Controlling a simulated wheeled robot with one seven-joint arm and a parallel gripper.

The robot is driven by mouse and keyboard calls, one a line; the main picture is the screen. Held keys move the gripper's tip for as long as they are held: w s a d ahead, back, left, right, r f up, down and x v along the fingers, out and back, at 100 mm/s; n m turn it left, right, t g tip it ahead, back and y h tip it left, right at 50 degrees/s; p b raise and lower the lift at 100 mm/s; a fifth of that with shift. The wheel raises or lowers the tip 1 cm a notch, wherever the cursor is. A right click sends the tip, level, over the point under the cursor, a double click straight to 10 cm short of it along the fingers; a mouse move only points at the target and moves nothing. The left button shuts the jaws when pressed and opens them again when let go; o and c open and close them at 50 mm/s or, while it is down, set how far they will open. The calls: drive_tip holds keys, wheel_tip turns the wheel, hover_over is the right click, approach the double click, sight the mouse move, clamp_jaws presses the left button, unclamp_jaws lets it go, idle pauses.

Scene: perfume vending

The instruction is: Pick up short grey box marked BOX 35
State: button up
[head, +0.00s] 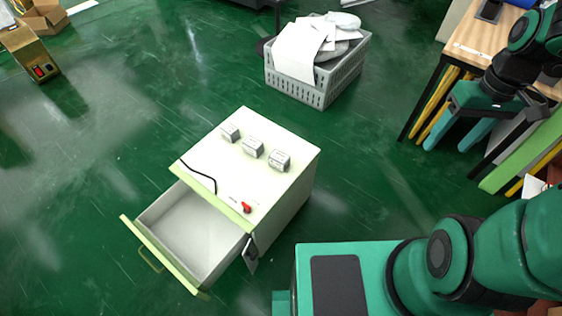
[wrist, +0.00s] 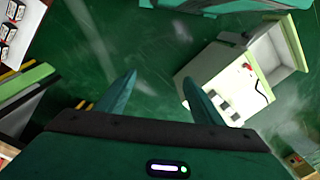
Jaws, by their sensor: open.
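Three short grey boxes stand in a row on top of a white cabinet (head: 275,135): a left one (head: 230,132), a middle one (head: 252,147) and a right one (head: 279,160). Their markings are too small to read, so I cannot tell which is BOX 35. My gripper (head: 452,138) is at the upper right of the head view, well apart from the cabinet, open and empty. In the wrist view its two fingers (wrist: 158,95) are spread above the green floor. The cabinet (wrist: 205,70) is right of them there, with the small boxes partly hidden by the right finger.
The cabinet's drawer (head: 145,232) is pulled open and looks empty. A red switch (head: 246,207) and a black cable (head: 200,175) lie on its top. A grey crate (head: 300,88) stands behind. A wooden table (head: 485,35) is at the upper right. Open floor surrounds the cabinet's left.

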drive_tip(key=w+a+f+n+y, duration=0.1)
drive_tip(key=w+a+f+n, duration=0.3)
drive_tip(key=w+f, duration=0.3)
drive_tip(key=n+t+y, duration=0.7)
drive_tip(key=n+y, duration=0.1)
drive_tip(key=y, duration=0.2)
approach(283, 158)
drive_tip(key=a, duration=0.1)
drive_tip(key=x, duration=1.1)
drive_tip(key=shift+w+d+f, duration=0.15)
drive_tip(key=shift+w+f, duration=0.05)
drive_tip(key=shift+f, duration=0.05)
drive_tip(key=shift+c, duration=0.2)
drive_tip(key=c, duration=1.2)
drive_tip(key=shift+r, duration=0.1)
